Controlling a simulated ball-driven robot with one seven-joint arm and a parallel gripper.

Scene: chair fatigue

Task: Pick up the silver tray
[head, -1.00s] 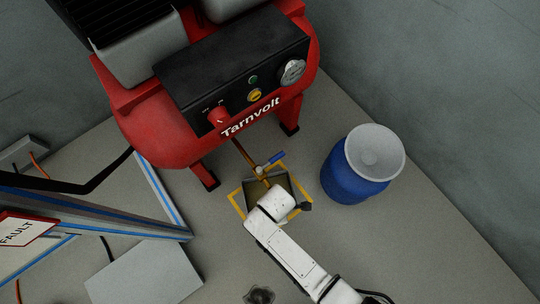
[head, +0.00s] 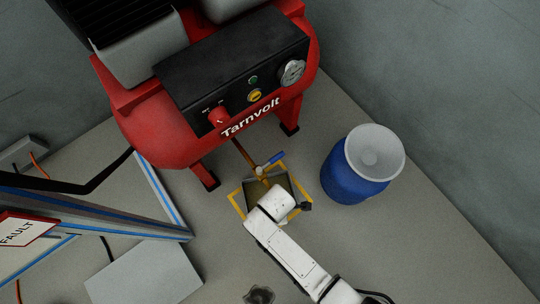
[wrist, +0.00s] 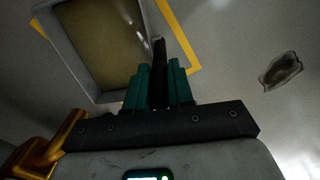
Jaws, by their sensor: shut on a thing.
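The silver tray (head: 282,183) is a shallow square pan with an olive-brown inside. It sits within a yellow floor outline below the red compressor, partly hidden by my wrist in the head view. In the wrist view the tray's grey rim (wrist: 66,58) fills the upper left. My gripper (wrist: 160,70) has teal fingers at the tray's near right edge, shut on the tray, with a dark narrow piece showing between them. The exact contact is hidden. I cannot tell whether the tray is clear of the floor.
A brown pipe with a blue-handled valve (head: 270,162) hangs over the tray's far edge from the red compressor (head: 170,135). A blue drum (head: 350,178) stands to the right. A blue-edged frame (head: 120,215) is at left. A dark floor stain (head: 259,295) lies at the front.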

